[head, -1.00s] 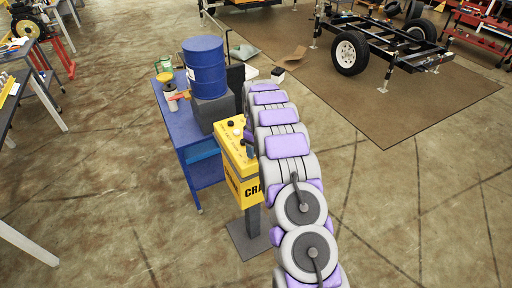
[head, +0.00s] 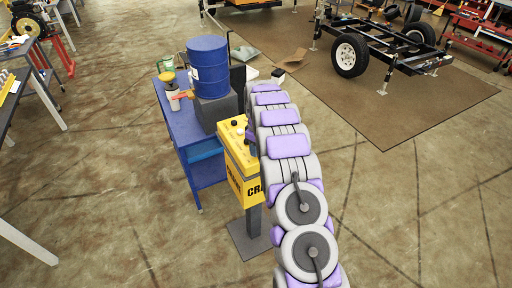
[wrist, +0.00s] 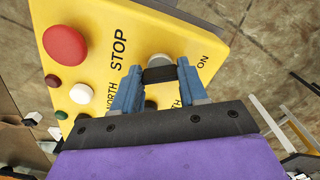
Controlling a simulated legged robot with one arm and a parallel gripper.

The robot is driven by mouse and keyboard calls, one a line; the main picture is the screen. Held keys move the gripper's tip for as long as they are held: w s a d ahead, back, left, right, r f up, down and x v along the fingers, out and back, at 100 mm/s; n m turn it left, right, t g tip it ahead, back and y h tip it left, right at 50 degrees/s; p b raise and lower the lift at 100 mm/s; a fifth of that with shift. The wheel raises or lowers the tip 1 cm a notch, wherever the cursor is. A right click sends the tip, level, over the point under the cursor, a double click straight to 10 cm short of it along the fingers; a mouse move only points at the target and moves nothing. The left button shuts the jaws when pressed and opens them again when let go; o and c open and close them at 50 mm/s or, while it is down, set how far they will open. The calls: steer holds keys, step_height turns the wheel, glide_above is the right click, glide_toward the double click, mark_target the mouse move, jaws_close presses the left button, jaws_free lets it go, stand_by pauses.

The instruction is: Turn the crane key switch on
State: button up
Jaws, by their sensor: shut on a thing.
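The yellow crane control box (head: 238,150) stands on a grey post left of my arm in the head view. In the wrist view its panel (wrist: 110,30) fills the upper left, with a big red STOP button (wrist: 65,44), smaller buttons and an ON label. My gripper (wrist: 160,76) has its blue fingers closed on the dark key switch (wrist: 158,75) on the panel, near the ON label. A round light-grey part of the switch shows just beyond the fingertips. In the head view my arm hides the gripper and the right part of the box.
A blue workbench (head: 180,125) with a blue drum (head: 208,67) on a dark block stands close behind and left of the box. A trailer frame (head: 385,45) stands on a brown mat at the back right. The floor in front is clear.

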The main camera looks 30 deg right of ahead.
steer(key=shift+w+d+r+m, duration=0.1)
steer(key=shift+r+m, duration=0.05)
steer(key=shift+m, duration=0.15)
steer(key=shift+m+p, duration=0.3)
steer(key=shift+m, duration=0.5)
steer(key=m, duration=0.3)
steer(key=shift+w+r+m+p, duration=0.1)
steer(key=shift+m+p, duration=0.2)
steer(key=m+p, duration=0.1)
steer(key=m, duration=0.5)
steer(key=o, duration=1.1)
steer(key=shift+c, duration=0.2)
